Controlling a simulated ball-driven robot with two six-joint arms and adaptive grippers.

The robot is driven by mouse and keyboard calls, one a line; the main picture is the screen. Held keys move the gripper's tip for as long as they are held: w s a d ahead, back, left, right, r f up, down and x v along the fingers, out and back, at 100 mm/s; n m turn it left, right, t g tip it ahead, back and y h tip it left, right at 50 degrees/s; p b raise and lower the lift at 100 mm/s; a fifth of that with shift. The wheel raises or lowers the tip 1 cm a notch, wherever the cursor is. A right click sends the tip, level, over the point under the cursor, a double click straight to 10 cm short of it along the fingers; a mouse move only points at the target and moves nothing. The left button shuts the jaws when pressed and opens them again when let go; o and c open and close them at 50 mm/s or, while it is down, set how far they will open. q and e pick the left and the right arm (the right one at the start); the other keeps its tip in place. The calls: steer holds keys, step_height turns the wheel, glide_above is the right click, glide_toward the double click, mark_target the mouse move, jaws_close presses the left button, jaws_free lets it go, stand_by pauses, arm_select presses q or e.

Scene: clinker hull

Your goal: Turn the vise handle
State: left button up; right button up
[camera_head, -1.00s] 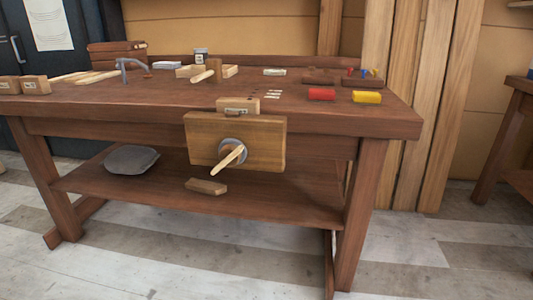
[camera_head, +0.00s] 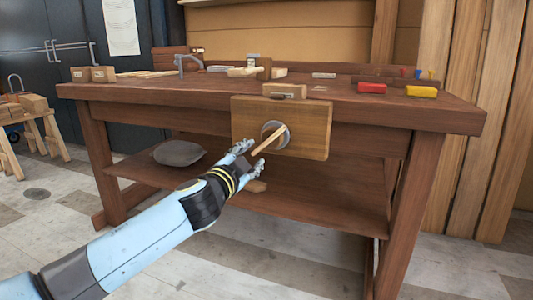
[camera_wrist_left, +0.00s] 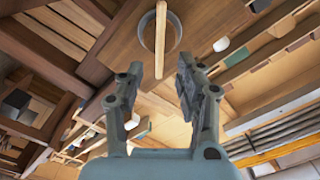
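The vise (camera_head: 305,128) has a wooden jaw on the front of the workbench, with a round grey metal hub (camera_head: 282,138). Its light wooden handle (camera_head: 268,142) runs slantwise across the hub, lower end to the left. My left gripper (camera_head: 252,158) is open just at the handle's lower end. In the left wrist view the handle (camera_wrist_left: 159,45) stands upright ahead, and the two fingers of the left gripper (camera_wrist_left: 168,80) are spread, with the handle's end close to the gap between them. Whether they touch it I cannot tell. My right gripper is not in view.
The workbench top (camera_head: 210,88) carries a red block (camera_head: 372,88), a yellow block (camera_head: 420,91) and several wooden pieces. A grey sack-like thing (camera_head: 179,153) lies on the lower shelf (camera_head: 330,200). The floor in front is clear.

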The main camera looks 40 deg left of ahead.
mark_target(265, 144)
arm_select(q)
steer(key=x, duration=0.9)
steer(key=shift+w, duration=0.4)
steer(key=shift+c, duration=0.3)
jaws_close()
